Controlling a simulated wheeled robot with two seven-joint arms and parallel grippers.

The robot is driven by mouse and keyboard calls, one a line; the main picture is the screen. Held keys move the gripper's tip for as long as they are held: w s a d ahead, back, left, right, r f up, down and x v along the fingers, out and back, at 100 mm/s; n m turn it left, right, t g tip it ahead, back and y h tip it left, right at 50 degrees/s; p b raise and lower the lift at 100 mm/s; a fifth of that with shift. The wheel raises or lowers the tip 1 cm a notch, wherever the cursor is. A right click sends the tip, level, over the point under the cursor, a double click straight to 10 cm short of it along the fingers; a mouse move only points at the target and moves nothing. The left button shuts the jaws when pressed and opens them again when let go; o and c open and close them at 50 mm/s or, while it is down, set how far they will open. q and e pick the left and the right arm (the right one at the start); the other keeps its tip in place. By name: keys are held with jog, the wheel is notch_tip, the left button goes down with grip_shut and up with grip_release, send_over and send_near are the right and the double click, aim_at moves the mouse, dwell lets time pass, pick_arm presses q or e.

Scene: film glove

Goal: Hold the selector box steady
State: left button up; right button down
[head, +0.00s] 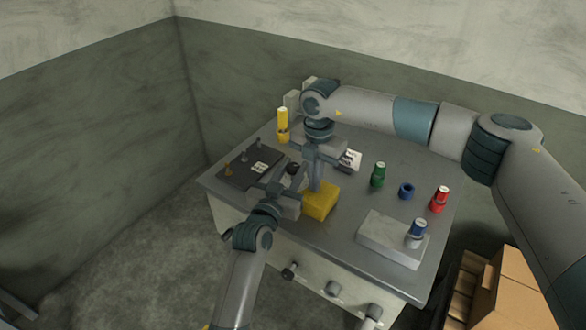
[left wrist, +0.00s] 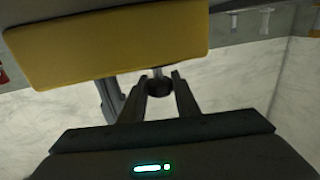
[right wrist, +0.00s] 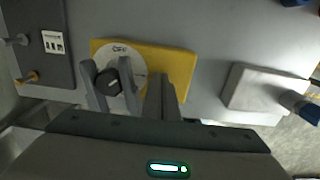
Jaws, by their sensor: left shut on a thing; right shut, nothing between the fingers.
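The selector box is a yellow box (head: 322,203) on the grey table, with a white dial marked OFF (right wrist: 115,52) on its top. My left gripper (head: 291,174) is shut on a black knob (right wrist: 108,84); the knob also shows between its fingers in the left wrist view (left wrist: 160,87). The knob appears above the dial side of the box; whether it touches the box I cannot tell. My right gripper (head: 316,188) points down, shut and empty, at the top of the box. Contact there is unclear. The box's side (left wrist: 110,45) is close in the left wrist view.
A dark panel (head: 238,172) with small levers lies left of the box. A yellow cylinder (head: 282,126) stands behind; green (head: 378,175) and red (head: 440,199) ones and a blue ring (head: 406,190) stand right. A pale block (head: 385,240) bears a blue cylinder (head: 417,231).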

pick_arm(q)
jog(key=shift+d, duration=0.1)
jog(key=o, duration=0.8)
jog(key=shift+s, duration=0.1)
jog(key=v, duration=1.2)
jog(key=shift+s, duration=0.1)
jog(key=shift+o, duration=0.4)
